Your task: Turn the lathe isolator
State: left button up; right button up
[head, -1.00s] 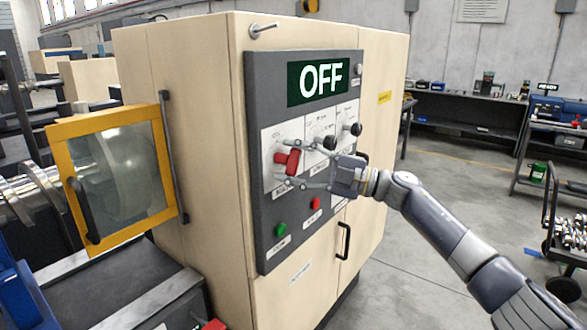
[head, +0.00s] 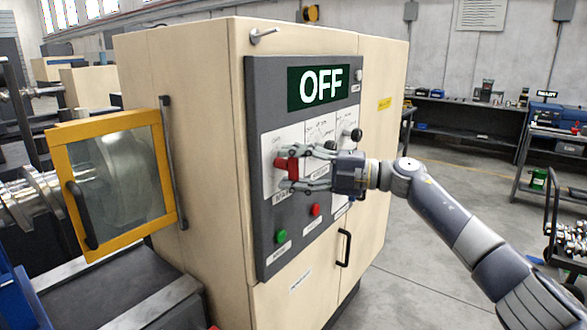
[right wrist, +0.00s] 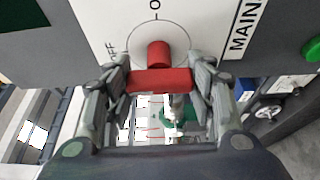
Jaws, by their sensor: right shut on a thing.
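The red isolator handle (head: 286,167) sits on a white plate on the grey control panel (head: 258,120) of the cream lathe cabinet. In the right wrist view the red handle (right wrist: 160,80) is a crossbar on a round stem, inside a dial circle with "O" and part of "OFF" lettering. My right gripper (head: 290,168) has its fingers on both ends of the crossbar; it also shows in the right wrist view (right wrist: 160,84). The panel display (head: 321,84) reads OFF. My left gripper is not in view.
Black knobs (head: 357,135) are to the right on the panel, with green (head: 281,237) and red (head: 315,210) buttons below. A yellow-framed guard door (head: 75,255) stands at the left.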

jog(key=o, duration=1.1)
jog(key=v, duration=1.2)
jog(key=shift+f, duration=0.1)
